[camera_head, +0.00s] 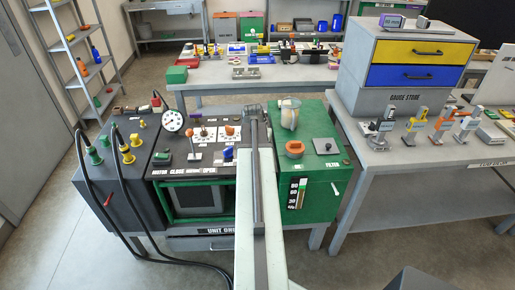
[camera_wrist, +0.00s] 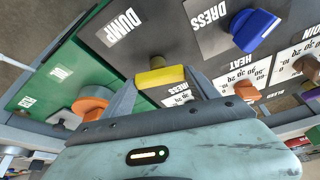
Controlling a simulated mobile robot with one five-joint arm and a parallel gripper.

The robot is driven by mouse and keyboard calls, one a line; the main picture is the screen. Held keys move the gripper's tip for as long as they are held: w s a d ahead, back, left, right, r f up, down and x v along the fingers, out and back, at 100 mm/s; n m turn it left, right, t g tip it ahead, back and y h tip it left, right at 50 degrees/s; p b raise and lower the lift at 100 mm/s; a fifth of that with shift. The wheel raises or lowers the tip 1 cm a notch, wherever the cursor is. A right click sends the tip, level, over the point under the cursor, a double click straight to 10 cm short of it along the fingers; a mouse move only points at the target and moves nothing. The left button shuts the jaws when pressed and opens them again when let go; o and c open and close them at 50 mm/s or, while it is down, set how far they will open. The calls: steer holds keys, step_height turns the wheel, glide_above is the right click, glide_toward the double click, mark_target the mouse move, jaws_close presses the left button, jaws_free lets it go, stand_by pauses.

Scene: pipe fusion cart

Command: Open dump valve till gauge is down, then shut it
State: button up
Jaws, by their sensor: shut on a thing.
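The dump valve's yellow handle (camera_wrist: 160,77) sits beside the DUMP label (camera_wrist: 123,27) in the wrist view. My gripper (camera_wrist: 163,82) is shut on this handle, with one finger on each side of it. In the head view my arm hides the handle, and the gripper's end is over the cart's dark panel. The round white gauge (camera_head: 172,121) stands at the panel's back left. Its dark needle is too small to read surely.
A blue knob (camera_wrist: 255,30) by the DRESS and HEAT labels is close to my gripper. The green tank (camera_head: 317,190) with an orange cap (camera_head: 295,149) stands right of my arm. Black hoses (camera_head: 122,205) hang at the cart's left. A grey bench (camera_head: 440,168) stands at the right.

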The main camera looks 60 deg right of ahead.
steer(key=shift+s+n+t+y, duration=0.15)
steer(key=shift+n+t, duration=0.15)
steer(key=shift+n, duration=0.6)
steer(key=shift+s+n+t+y, duration=0.15)
steer(key=shift+n+t, duration=0.15)
steer(key=shift+n, duration=0.6)
steer(key=o, duration=1.4)
steer(key=shift+w, duration=0.1)
steer(key=shift+c, duration=0.2)
steer(key=shift+a+r+p, duration=0.1)
steer(key=shift+r+p, duration=0.4)
steer(key=shift+r, duration=0.05)
steer(key=p+v, duration=0.6)
steer(key=shift+s+r, duration=0.3)
steer(key=shift+a, duration=0.15)
